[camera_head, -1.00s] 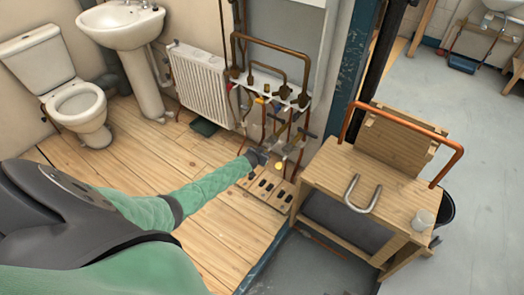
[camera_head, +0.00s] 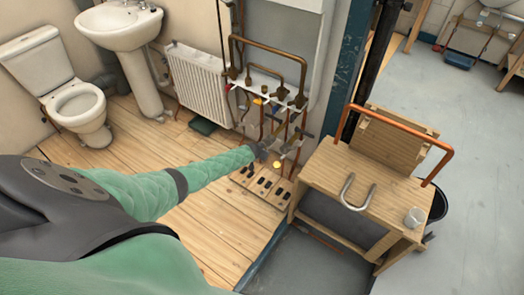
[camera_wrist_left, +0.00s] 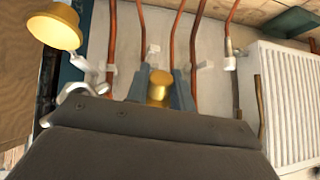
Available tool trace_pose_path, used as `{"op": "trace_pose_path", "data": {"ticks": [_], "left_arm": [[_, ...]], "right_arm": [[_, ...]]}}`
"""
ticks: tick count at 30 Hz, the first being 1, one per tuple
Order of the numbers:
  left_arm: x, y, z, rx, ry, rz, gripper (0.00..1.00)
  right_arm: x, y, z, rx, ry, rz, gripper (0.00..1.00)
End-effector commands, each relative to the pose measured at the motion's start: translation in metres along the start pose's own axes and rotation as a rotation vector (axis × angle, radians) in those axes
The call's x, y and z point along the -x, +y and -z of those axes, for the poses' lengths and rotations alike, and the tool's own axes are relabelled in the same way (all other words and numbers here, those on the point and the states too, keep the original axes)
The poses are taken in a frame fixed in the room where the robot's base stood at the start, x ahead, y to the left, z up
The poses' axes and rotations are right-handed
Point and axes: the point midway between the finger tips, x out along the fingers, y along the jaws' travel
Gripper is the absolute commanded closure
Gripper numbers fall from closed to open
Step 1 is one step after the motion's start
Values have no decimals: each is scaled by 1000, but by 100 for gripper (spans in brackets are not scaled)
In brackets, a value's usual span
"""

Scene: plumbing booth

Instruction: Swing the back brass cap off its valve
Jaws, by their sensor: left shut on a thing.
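My left gripper (camera_head: 264,150) reaches to the pipework by the wall. In the left wrist view its two grey fingers (camera_wrist_left: 160,95) are shut on a brass cap (camera_wrist_left: 160,86), which is the back one, on the radiator's side. Its valve is mostly hidden by the fingers and wrist. The other, front brass cap (camera_wrist_left: 56,27) shows large at the upper left of the wrist view, with a silvery valve fitting (camera_wrist_left: 85,75) beside it. In the head view this front cap (camera_head: 277,166) is a small yellow spot beside the gripper. My right gripper is out of view.
Copper pipes (camera_wrist_left: 193,50) rise close around the fingers. A white radiator (camera_head: 199,82) stands behind left. A wooden workbench (camera_head: 380,190) with a bent pipe (camera_head: 357,193) stands to the right. A slotted wooden board (camera_head: 262,187) lies below the gripper. The floor at left is clear.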

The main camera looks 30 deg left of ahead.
Motion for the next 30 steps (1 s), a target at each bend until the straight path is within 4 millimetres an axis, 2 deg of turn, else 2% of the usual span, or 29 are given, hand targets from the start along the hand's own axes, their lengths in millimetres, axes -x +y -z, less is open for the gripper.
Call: {"op": "trace_pose_path", "data": {"ticks": [9, 10, 12, 13, 23, 30], "left_arm": [[0, -2, 4, 0, 4, 1, 100], [0, -2, 4, 0, 4, 1, 73], [0, -2, 4, 0, 4, 1, 59], [0, -2, 3, 0, 4, 1, 55], [2, 0, 1, 0, 1, 0, 55], [22, 0, 0, 0, 1, -2, 55]], "right_arm": [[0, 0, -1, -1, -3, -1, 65], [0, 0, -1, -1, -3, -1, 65], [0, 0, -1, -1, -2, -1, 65], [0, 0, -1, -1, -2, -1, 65], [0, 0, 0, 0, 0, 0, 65], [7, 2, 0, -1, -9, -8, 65]]}}
